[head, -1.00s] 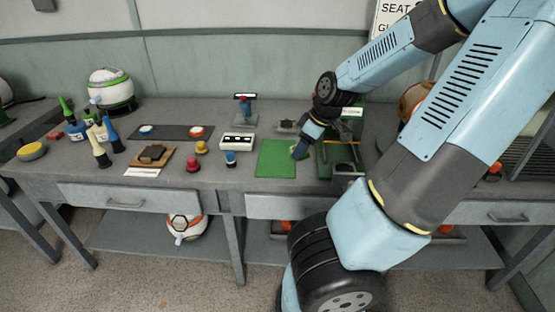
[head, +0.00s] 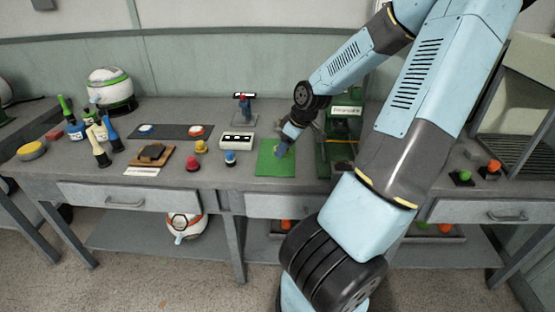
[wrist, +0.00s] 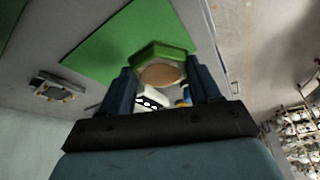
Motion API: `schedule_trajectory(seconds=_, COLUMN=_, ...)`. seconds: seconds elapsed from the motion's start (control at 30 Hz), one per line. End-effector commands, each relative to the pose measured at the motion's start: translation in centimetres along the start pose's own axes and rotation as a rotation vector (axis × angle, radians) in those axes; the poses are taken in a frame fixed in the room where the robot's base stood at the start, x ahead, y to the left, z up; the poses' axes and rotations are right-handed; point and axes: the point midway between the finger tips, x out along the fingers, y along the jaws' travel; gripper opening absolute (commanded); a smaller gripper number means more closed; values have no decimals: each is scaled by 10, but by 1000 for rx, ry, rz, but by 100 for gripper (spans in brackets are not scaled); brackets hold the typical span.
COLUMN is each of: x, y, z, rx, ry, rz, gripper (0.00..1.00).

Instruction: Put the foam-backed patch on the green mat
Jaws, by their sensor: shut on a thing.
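The green mat (head: 268,168) lies flat on the bench, left of the green press. It also fills the upper part of the wrist view (wrist: 105,50). My gripper (head: 284,152) is over the right part of the mat. In the wrist view my gripper (wrist: 165,84) has its two dark blue fingers closed on the foam-backed patch (wrist: 162,74), a green-edged angular piece with a tan face. The patch overlaps the mat's edge in that view; whether it touches the mat I cannot tell. In the head view it is small and mostly hidden by the fingers.
The green press (head: 338,142) stands close to the right of the mat. A white box (head: 237,141) and a blue knob (head: 231,158) are just left of it. A red knob (head: 193,162) and a brown board (head: 150,158) lie further left.

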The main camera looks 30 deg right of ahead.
Motion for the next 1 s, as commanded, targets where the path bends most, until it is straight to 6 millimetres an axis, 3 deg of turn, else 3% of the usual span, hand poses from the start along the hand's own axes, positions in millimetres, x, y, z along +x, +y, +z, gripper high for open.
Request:
schedule_trajectory(seconds=0.4, x=42, y=12, z=-12, rx=-4, ry=0, rz=-1, gripper=34)
schedule_trajectory(seconds=0.73, x=58, y=16, z=-15, rx=-4, ry=0, rz=-1, gripper=34)
schedule_trajectory(seconds=1.0, x=83, y=16, z=-4, rx=-3, ry=0, rz=-1, gripper=34)
